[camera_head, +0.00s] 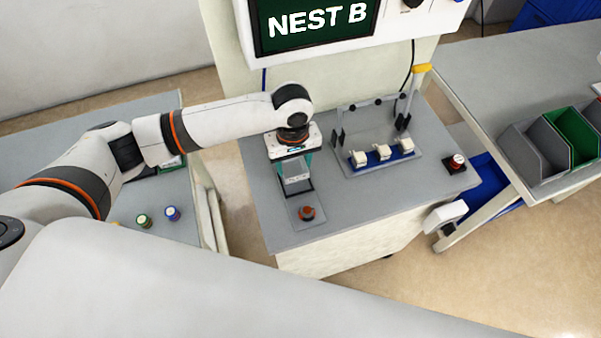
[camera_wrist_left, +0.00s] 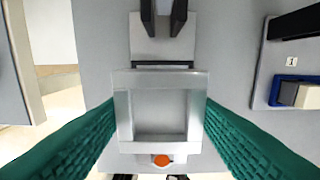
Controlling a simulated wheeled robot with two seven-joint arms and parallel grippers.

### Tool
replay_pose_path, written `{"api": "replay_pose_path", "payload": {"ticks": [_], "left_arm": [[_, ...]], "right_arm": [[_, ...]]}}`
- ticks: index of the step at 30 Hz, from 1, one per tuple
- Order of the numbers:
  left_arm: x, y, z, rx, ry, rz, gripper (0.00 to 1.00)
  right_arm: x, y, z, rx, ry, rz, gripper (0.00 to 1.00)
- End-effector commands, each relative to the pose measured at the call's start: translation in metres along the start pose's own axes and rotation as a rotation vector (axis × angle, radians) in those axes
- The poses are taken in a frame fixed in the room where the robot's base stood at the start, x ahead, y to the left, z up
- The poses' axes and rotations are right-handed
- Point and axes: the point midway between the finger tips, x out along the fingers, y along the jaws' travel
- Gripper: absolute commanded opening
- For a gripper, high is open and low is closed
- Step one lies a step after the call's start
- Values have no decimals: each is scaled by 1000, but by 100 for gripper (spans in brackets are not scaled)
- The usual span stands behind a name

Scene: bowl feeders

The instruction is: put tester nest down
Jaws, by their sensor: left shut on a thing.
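My left gripper (camera_head: 296,158) points down over the left part of the middle bench. In the left wrist view its teal fingers (camera_wrist_left: 160,125) lie on both sides of a square silvery nest (camera_wrist_left: 122,112) and are shut on it. The nest has a shallow, empty-looking recess. In the head view the grey nest (camera_head: 298,184) shows below the gripper, above or on a narrow plate with an orange-red button (camera_head: 307,213). The button also shows in the left wrist view (camera_wrist_left: 162,160). I cannot tell whether the nest touches the plate. My right gripper is out of view.
Right of the nest stands a fixture with a blue strip (camera_head: 385,160) holding several white pieces. A red button box (camera_head: 455,163) sits at the bench's right. A screen (camera_head: 315,22) reading "NEST B" stands behind. Grey and green bins (camera_head: 535,152) are on the right table.

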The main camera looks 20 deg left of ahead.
Motion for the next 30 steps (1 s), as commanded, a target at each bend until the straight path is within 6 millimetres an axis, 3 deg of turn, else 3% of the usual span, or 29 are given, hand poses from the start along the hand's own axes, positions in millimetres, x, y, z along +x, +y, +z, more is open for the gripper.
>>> {"api": "replay_pose_path", "payload": {"ticks": [5, 12, 24, 25, 28, 30], "left_arm": [[18, 0, 0, 0, 0, 0, 28], [49, -1, 0, 2, -1, -1, 28], [55, -1, -1, 1, 0, -1, 28], [55, -1, 0, 1, 0, -1, 58], [55, -1, 0, 2, -1, -1, 74], [55, -1, 0, 2, -1, -1, 76]], "right_arm": [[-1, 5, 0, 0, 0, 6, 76], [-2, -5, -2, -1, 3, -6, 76], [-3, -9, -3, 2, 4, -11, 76], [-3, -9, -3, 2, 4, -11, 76], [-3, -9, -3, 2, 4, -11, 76], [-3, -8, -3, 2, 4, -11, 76]]}}
